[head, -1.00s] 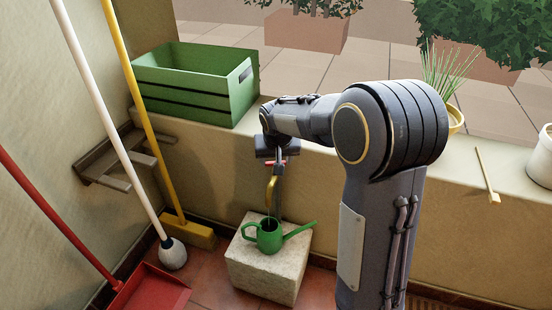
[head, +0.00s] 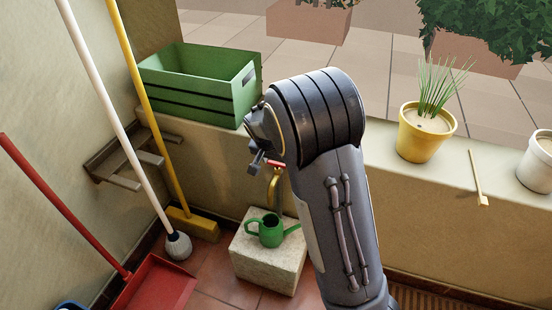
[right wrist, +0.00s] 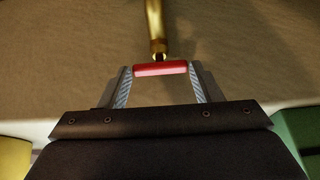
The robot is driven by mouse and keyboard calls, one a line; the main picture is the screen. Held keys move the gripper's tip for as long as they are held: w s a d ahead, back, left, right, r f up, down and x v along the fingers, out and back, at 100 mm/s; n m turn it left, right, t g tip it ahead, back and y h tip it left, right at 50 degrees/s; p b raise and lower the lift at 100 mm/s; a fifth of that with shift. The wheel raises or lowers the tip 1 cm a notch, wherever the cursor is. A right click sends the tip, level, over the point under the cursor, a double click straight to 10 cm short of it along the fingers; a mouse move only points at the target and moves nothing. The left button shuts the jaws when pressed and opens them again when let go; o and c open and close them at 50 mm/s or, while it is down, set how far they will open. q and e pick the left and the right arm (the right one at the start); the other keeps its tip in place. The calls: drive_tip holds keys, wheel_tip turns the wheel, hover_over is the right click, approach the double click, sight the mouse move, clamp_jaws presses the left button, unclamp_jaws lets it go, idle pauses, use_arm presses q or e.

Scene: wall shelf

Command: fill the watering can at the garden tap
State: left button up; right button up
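The green watering can (head: 270,232) stands upright on a pale stone block (head: 262,272), under the brass tap (head: 273,185). The tap has a red handle (head: 278,165), which also shows in the right wrist view (right wrist: 160,69). My right gripper (right wrist: 160,84) is at the tap, with its two fingers at the ends of the red bar, shut on it. In the head view my arm hides part of that gripper, and the can's spout end is close to my arm. No water stream can be made out. My left gripper is not in view.
A green crate (head: 200,95) stands on the wall ledge left of the tap. A yellow pot (head: 425,135), a small yellow tool (head: 479,180) and a white pot (head: 538,165) are to the right.

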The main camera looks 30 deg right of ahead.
drive_tip(key=o, duration=0.4)
drive_tip(key=p+v, duration=0.3)
drive_tip(key=v, duration=0.4)
drive_tip(key=shift+a+r, duration=0.1)
drive_tip(key=shift+r, duration=0.3)
